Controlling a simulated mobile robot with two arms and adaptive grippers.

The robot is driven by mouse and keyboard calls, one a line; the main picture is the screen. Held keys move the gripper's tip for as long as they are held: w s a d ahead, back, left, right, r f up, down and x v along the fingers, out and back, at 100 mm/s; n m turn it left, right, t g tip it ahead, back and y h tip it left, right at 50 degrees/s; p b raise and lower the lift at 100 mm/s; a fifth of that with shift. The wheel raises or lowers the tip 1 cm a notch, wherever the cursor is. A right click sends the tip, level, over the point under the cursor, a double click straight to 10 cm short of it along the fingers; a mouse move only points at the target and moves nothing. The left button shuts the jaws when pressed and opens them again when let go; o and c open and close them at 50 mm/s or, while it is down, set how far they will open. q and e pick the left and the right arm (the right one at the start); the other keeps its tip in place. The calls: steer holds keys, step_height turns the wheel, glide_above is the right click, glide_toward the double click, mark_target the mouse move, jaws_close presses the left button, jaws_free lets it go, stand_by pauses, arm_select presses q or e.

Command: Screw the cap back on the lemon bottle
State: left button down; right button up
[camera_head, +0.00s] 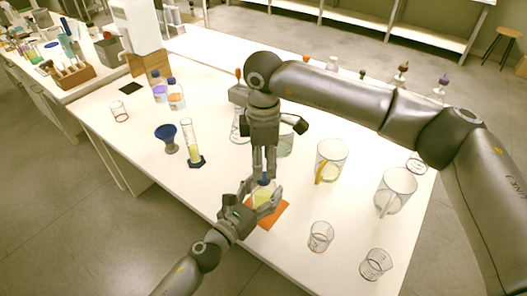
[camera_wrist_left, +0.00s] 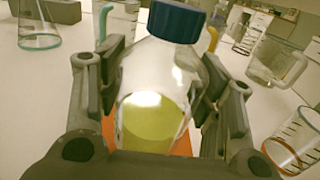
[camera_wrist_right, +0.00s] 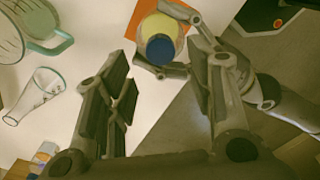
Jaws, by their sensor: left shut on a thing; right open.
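The lemon bottle (camera_head: 263,197) is a clear bottle with yellow liquid. It stands upright over an orange mat (camera_head: 273,216) near the table's front edge. My left gripper (camera_head: 262,190) is shut around its body; the left wrist view shows the bottle (camera_wrist_left: 155,105) between both fingers. The blue cap (camera_wrist_left: 175,20) sits on the bottle's neck; how tightly it is screwed I cannot tell. My right gripper (camera_head: 264,172) points down just above the cap. In the right wrist view its fingers are open and empty, with the cap (camera_wrist_right: 160,48) beyond the fingertips.
A graduated cylinder (camera_head: 192,145) and a blue-topped funnel (camera_head: 167,137) stand to the left. Large beakers (camera_head: 331,160) (camera_head: 396,190) and small beakers (camera_head: 320,236) (camera_head: 376,264) stand to the right. Glassware stands close behind my right gripper. The table's front left is clear.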

steer(key=n, duration=0.3)
steer(key=shift+r+n, duration=0.15)
steer(key=shift+n, duration=0.15)
steer(key=n, duration=0.5)
steer(key=shift+r, duration=0.2)
steer(key=n, duration=0.5)
steer(key=shift+r, duration=0.2)
steer(key=n, duration=0.5)
steer(key=shift+r, duration=0.2)
steer(key=n, duration=0.3)
steer(key=shift+r+n, duration=0.15)
steer(key=shift+n, duration=0.25)
steer(key=n, duration=0.5)
steer(key=shift+r, duration=0.2)
steer(key=n, duration=0.5)
steer(key=shift+r, duration=0.2)
steer(key=n, duration=0.4)
steer(key=shift+r+n, duration=0.15)
steer(key=shift+n, duration=0.25)
